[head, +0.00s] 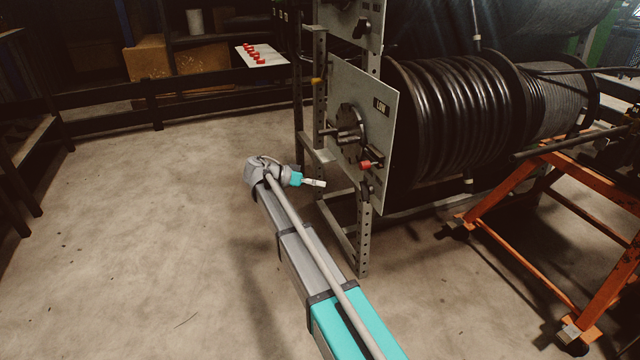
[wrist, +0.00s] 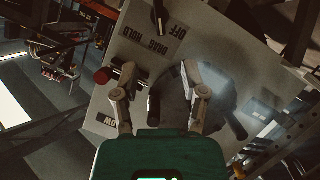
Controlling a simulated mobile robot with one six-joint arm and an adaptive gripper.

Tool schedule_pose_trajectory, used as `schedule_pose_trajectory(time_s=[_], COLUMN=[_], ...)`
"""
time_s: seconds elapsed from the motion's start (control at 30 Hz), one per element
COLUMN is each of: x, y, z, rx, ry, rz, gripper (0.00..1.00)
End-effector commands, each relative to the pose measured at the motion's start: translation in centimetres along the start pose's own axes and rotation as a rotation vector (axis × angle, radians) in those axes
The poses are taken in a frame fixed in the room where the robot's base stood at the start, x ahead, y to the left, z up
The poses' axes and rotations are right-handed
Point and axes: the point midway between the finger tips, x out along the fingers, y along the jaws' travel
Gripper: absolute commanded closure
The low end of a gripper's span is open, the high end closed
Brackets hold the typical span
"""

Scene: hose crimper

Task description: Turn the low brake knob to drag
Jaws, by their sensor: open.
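The low brake knob is a black, elongated grip (wrist: 160,16) at the top edge of the wrist view, partly cut off. The labels OFF, DRAG and HOLD are beside it; which one it points to I cannot tell. In the head view the knob (head: 366,189) is small and dark near the bottom right of the LOW panel (head: 377,150). My gripper (head: 318,183) is left of that panel. In the wrist view my gripper (wrist: 158,68) has its fingers spread with nothing held, below the knob in the picture and apart from it.
A red-tipped crank handle (head: 366,164) and a round dark disc (head: 350,128) stick out from the panel close to my fingers. A hose reel (head: 460,115) is behind the panel. An orange stand (head: 530,185) is at right. Open floor (head: 150,230) lies left.

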Motion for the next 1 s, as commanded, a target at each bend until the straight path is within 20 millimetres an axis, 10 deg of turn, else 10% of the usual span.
schedule_pose_trajectory(time_s=[1.0], x=[1.9], y=[-0.3], z=[-0.7], rx=[-0.061], ry=[0.0], rz=[0.023], gripper=[0.44])
